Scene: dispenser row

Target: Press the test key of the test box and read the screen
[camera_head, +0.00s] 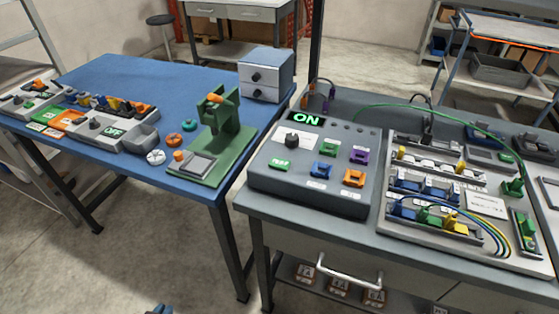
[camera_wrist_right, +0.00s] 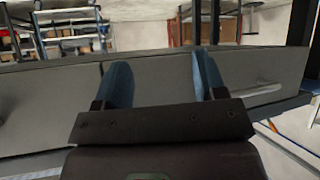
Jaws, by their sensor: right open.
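A dark grey box (camera_head: 262,185), apparently the test box, stands at the left end of the right-hand bench. Its screen (camera_head: 307,119) reads ON in green. On its sloped top are a green key (camera_head: 280,164) with small unreadable lettering, a black knob, and blue, green, purple and orange sockets. My left gripper (camera_head: 158,310) shows only as blue fingertips at the bottom edge of the head view, low and well apart from the box. Its opening is unclear. My right gripper (camera_wrist_right: 163,82) is open and empty in the right wrist view, facing a grey bench front.
A rack (camera_head: 455,245) of coloured connectors and wires stands right of the box; a green cable arches above it. The blue table (camera_head: 180,85) at left carries a green press (camera_head: 222,140), a grey drawer unit (camera_head: 266,75) and a panel whose screen (camera_head: 112,132) reads OFF.

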